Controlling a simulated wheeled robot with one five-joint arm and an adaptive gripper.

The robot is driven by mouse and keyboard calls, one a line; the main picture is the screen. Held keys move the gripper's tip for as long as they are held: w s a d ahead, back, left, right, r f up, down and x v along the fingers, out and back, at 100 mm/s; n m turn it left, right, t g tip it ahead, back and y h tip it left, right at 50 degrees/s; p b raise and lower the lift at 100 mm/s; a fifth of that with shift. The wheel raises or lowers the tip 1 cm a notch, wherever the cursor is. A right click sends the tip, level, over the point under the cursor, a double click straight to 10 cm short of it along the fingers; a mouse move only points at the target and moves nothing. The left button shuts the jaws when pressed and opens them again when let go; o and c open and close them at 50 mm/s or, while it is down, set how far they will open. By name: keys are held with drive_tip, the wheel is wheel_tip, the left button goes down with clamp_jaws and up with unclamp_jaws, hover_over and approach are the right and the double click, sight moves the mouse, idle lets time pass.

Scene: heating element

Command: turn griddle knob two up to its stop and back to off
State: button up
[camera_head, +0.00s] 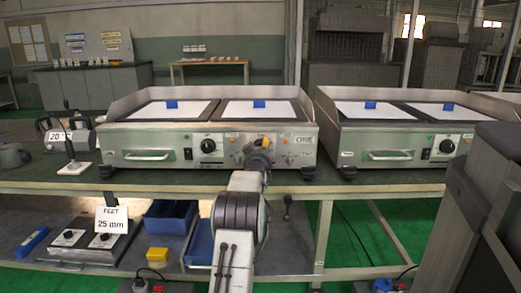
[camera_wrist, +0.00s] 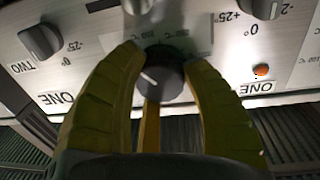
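In the head view my gripper (camera_head: 262,151) is at the right part of the front panel of the left griddle (camera_head: 178,145) and hides the knob there. Another black knob (camera_head: 208,146) on that panel is uncovered. I cannot read a label that names the held-between knob as two.
Smaller knobs flank it in the wrist view: one at left (camera_wrist: 41,41) beside a TWO label and one at upper right (camera_wrist: 267,8). An orange lamp (camera_wrist: 262,70) is at right. A second griddle (camera_head: 400,146) stands right on the bench; a kettle-like grey vessel (camera_head: 75,137) stands left.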

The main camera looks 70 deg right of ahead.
drive_tip(key=c, duration=0.5)
drive_tip(key=shift+o, duration=0.2)
drive_tip(key=shift+n, duration=0.4)
drive_tip(key=n, duration=0.3)
drive_tip(key=shift+f+n, duration=0.1)
drive_tip(key=shift+n, duration=0.2)
drive_tip(key=shift+n+h, duration=0.3)
drive_tip(key=shift+n, duration=1.5)
drive_tip(key=o, duration=1.2)
drive_tip(key=shift+w, duration=0.1)
